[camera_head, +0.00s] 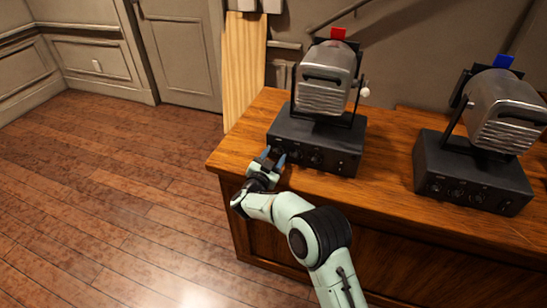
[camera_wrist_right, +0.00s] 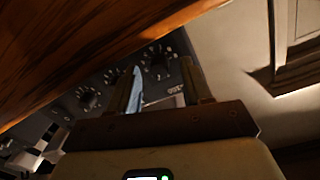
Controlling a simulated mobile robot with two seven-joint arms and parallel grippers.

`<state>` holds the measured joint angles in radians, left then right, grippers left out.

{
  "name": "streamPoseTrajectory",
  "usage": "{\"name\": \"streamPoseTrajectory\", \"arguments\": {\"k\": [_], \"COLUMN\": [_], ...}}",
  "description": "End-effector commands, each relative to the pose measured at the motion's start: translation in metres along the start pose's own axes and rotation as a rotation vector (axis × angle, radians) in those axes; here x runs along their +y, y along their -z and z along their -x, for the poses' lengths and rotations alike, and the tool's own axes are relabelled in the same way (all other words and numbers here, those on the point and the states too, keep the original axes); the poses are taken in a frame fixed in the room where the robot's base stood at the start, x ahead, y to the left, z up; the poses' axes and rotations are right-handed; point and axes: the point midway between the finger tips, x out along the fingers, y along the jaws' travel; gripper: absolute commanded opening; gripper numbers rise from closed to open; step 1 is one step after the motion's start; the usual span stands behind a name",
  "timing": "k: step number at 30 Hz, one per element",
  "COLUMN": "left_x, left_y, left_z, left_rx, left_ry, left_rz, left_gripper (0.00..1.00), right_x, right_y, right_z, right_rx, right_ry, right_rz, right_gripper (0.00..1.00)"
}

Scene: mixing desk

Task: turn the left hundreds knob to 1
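The left black box (camera_head: 318,146) stands on the wooden desk with a row of dark knobs (camera_head: 314,157) on its front face. My right gripper (camera_head: 272,155) is at the left end of that row, in front of the box. In the right wrist view its two fingers (camera_wrist_right: 163,80) are apart with nothing held between them. A round dark knob with white marks around it (camera_wrist_right: 157,62) shows beyond and between the fingertips. A second knob (camera_wrist_right: 88,98) lies to its left in that view. I cannot read either setting. My left gripper is not in view.
A grey metal lamp-like unit with a red block (camera_head: 338,33) is mounted on the left box. A similar box (camera_head: 470,175) with a blue-topped unit stands to the right. The wooden desk (camera_head: 387,185) is clear between the boxes. Open floor (camera_head: 120,190) lies to the left.

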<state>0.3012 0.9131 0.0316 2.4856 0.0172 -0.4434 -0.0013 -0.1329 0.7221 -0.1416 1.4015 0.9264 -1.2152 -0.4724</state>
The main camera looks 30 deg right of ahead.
Motion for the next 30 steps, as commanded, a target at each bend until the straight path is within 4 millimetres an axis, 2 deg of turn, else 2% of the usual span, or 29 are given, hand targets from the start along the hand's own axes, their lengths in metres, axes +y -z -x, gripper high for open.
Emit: {"name": "streamPoseTrajectory", "arguments": {"k": [7,11,14,24,30], "left_x": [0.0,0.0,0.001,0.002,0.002], "left_y": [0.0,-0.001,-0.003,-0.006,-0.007], "left_z": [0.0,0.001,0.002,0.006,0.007], "left_rx": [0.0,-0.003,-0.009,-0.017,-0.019], "left_ry": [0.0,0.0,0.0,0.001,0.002], "left_rz": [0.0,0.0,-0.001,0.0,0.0], "left_gripper": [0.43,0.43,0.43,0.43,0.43], "right_x": [0.0,-0.001,-0.001,-0.001,-0.001], "right_y": [0.0,0.0,0.0,0.0,0.0], "right_z": [0.001,0.009,0.025,0.1,0.127], "right_rx": [-0.001,-0.001,-0.003,-0.003,-0.001], "right_ry": [0.0,0.001,0.003,0.003,0.002], "right_rz": [0.001,0.0,0.002,0.002,0.001], "right_gripper": [0.49,0.49,0.49,0.49,0.49]}}
